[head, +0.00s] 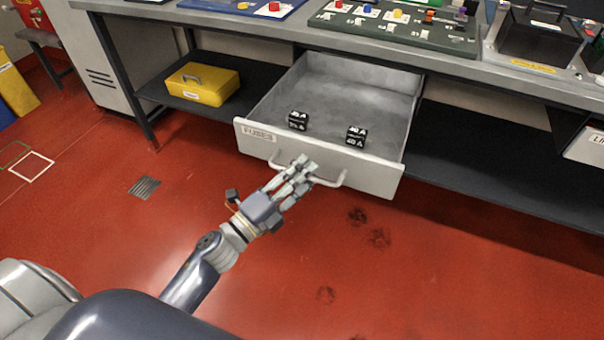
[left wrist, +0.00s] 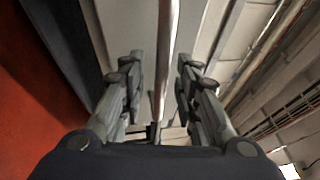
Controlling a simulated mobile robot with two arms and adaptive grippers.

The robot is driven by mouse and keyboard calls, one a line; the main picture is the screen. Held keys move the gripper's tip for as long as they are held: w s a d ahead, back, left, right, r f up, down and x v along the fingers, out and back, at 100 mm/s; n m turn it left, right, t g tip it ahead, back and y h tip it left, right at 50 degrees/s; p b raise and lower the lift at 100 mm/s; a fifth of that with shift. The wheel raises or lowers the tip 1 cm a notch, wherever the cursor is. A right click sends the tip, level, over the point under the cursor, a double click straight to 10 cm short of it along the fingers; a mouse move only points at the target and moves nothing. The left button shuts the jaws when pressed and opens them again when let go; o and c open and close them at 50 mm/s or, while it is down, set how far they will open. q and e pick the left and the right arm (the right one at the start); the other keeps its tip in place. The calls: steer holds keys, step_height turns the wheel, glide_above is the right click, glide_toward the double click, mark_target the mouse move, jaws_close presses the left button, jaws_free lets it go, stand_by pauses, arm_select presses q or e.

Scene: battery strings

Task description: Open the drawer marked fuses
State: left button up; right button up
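The grey drawer (head: 256,143) with a "FUSES" label (head: 258,133) on its front stands pulled far out from under the bench. Two black fuse blocks (head: 298,120) and (head: 356,136) with white print lie inside it. A bar handle (head: 330,181) crosses the drawer front. My left gripper (head: 305,166) is at the handle. In the left wrist view the handle bar (left wrist: 166,50) runs between the two fingers of my left gripper (left wrist: 160,88), with a gap visible on each side. Its middle is partly hidden by the fingers in the head view. My right gripper is not in view.
A yellow case (head: 204,88) sits on the dark lower shelf (head: 480,150) left of the drawer. The bench top (head: 240,22) above carries trays and a black box (head: 538,35). The red floor (head: 440,270) in front is clear, with a small drain grate (head: 144,188).

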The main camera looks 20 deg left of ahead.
arm_select(q)
steer(key=v, duration=1.2)
stand_by(0.3)
